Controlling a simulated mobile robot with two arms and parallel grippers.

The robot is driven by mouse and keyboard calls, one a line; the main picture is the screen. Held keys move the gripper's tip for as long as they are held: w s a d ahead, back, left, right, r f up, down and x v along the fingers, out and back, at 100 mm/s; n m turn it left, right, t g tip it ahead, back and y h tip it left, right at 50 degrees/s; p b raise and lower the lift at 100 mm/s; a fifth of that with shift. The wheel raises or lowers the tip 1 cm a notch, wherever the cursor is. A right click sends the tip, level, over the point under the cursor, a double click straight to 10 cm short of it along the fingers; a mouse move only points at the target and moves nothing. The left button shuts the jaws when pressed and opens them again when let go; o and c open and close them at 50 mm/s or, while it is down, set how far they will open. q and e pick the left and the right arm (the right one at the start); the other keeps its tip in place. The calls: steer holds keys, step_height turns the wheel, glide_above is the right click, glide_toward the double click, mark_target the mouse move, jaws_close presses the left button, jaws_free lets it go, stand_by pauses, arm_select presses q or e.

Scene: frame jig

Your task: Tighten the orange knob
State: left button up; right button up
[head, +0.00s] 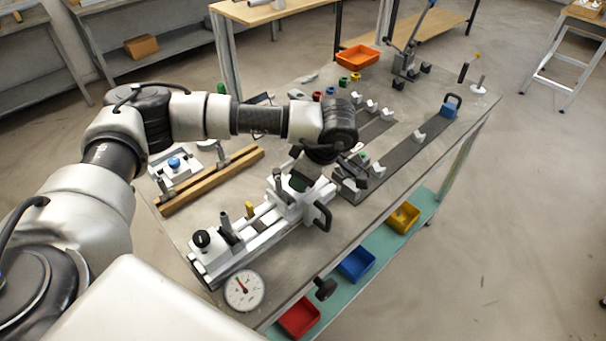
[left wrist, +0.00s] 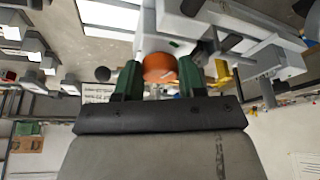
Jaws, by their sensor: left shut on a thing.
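The orange knob (left wrist: 160,68) shows in the left wrist view, on the end of a white part of the jig. My left gripper (left wrist: 159,78) has its two dark green fingers on either side of the knob and is shut on it. In the head view the left gripper (head: 300,181) reaches down at the far end of the white jig (head: 262,228), and the arm and hand hide the knob there. The jig carries a black ball knob (head: 201,239), a small yellow piece (head: 250,209) and a dark handle (head: 322,216). My right gripper is in neither view.
A dial gauge (head: 243,290) lies at the table's front edge. Wooden bars (head: 212,180) lie left of the jig. A dark rail with white blocks (head: 410,142) runs to the right. An orange bin (head: 357,57) stands at the back. Coloured bins, one blue (head: 356,263), sit on a lower shelf.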

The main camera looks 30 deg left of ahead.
arm_select(q)
steer(key=shift+w+r, duration=0.1)
steer(key=shift+r, duration=0.05)
steer(key=o, duration=0.6)
steer(key=shift+o, duration=0.2)
steer(key=b+v, duration=0.2)
steer(key=v, duration=0.8)
steer(key=shift+r, duration=0.35)
steer(key=shift+d, duration=0.1)
